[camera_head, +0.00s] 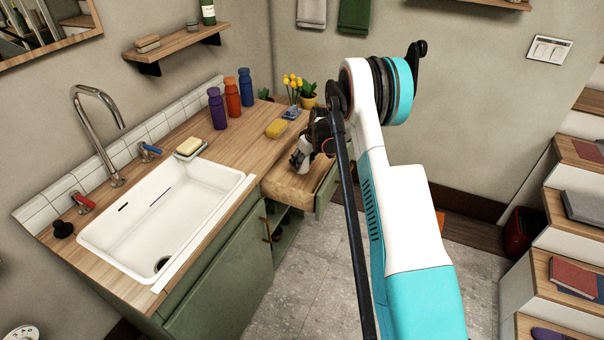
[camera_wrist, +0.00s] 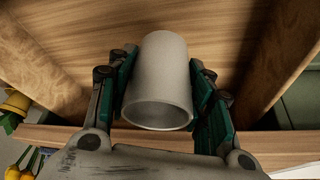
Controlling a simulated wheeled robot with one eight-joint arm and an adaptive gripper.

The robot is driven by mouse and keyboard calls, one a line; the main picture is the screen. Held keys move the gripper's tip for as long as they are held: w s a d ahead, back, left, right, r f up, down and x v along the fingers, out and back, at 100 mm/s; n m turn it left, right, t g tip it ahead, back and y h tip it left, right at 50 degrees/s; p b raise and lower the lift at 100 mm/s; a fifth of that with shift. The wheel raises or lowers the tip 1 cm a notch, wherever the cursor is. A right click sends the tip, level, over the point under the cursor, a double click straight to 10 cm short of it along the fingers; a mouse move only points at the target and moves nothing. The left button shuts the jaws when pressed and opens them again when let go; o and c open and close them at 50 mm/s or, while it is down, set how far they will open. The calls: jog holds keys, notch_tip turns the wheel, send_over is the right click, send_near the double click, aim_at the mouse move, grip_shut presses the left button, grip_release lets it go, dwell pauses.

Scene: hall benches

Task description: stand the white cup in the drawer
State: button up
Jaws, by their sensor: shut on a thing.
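The white cup (camera_wrist: 160,75) is between the two green-padded fingers of my gripper (camera_wrist: 160,95) in the wrist view. The pads press on both its sides, and its open rim faces the camera. The cup is over the wooden floor of the open drawer (camera_wrist: 230,32), between its side walls. I cannot tell whether its base touches the floor. In the head view my gripper (camera_head: 312,148) is at the pulled-out drawer (camera_head: 325,193), right of the sink counter. My arm hides part of the drawer there.
The counter holds a sink (camera_head: 170,215), a yellow sponge (camera_head: 276,128), purple (camera_head: 216,108), orange (camera_head: 232,98) and blue (camera_head: 245,87) bottles, and potted yellow flowers (camera_head: 293,85). Stairs with books (camera_head: 575,275) stand at the right.

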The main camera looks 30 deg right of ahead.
aim_at(308, 158)
jog(key=shift+f+b, duration=0.65)
jog(key=shift+f, duration=1.75)
jog(key=shift+f, duration=0.2)
jog(key=o, duration=1.1)
jog(key=shift+r, duration=0.1)
jog(key=shift+r, duration=0.25)
jog(key=p+v, duration=0.3)
jog(key=v, duration=0.8)
jog(key=shift+s+r, duration=0.2)
jog(key=shift+r, duration=0.15)
